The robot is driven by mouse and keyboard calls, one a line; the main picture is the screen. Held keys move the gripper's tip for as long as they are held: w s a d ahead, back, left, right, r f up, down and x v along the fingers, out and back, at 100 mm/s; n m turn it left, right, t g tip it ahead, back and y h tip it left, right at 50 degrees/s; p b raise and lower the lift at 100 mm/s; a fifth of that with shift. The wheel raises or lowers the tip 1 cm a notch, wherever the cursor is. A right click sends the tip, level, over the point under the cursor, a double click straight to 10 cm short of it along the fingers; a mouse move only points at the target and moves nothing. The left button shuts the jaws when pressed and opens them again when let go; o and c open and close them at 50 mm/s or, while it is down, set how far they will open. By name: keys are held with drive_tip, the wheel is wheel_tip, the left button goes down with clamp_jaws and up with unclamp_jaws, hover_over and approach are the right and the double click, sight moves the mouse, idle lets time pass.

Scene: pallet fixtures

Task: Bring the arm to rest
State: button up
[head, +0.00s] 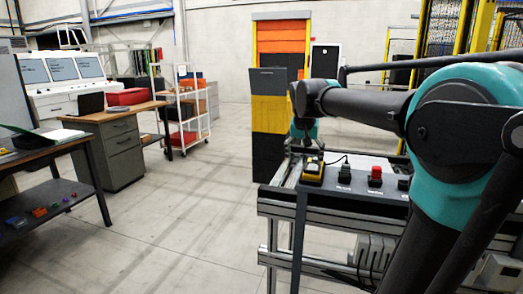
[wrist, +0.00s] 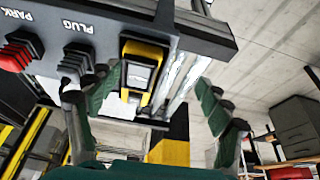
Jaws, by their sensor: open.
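My arm reaches from the right of the head view over a metal-framed fixture (head: 300,212). The teal end of the arm shows small, just above a yellow-and-black block, and its fingers are hard to make out there. In the wrist view my gripper (wrist: 155,97) is open, with one green fingertip pad on each side. The yellow-and-black block (wrist: 143,66) shows between the fingers, beyond them. It sits on the fixture's dark panel, and also shows in the head view (head: 312,171). I see nothing held; contact with the block cannot be told.
The panel also carries a black plug (head: 345,171) and a red plug (head: 375,175); "PLUG" and "PARK" labels show in the wrist view. Desks (head: 112,138) and a white rack (head: 188,105) stand left. The middle floor is clear.

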drive_tip(key=s+d+f+n, duration=0.1)
drive_tip(key=s+d+f, duration=0.1)
drive_tip(key=s+f, duration=1)
drive_tip(key=s+d+f+n+y, duration=0.1)
drive_tip(key=s+d+f+n, duration=0.1)
drive_tip(key=s+f, duration=1)
wheel_tip(320, 180, down, 5)
drive_tip(key=shift+d+r, duration=0.1)
drive_tip(key=shift+d, duration=0.15)
